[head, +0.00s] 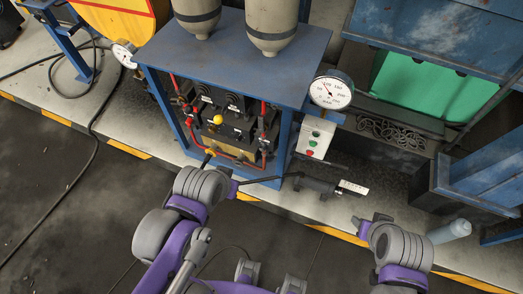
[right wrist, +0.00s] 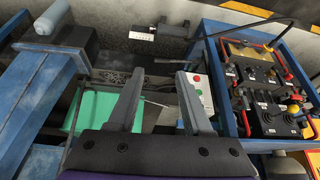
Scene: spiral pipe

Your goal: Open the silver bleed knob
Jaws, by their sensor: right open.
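I cannot make out a silver bleed knob for certain in either view.
The blue frame (head: 240,38) holds a valve panel (head: 240,118) with red and yellow knobs. A gauge (head: 331,91) and a button box (head: 315,137) are at its right. A green bin (head: 415,92) and a grey bottle (head: 449,231) are further right.

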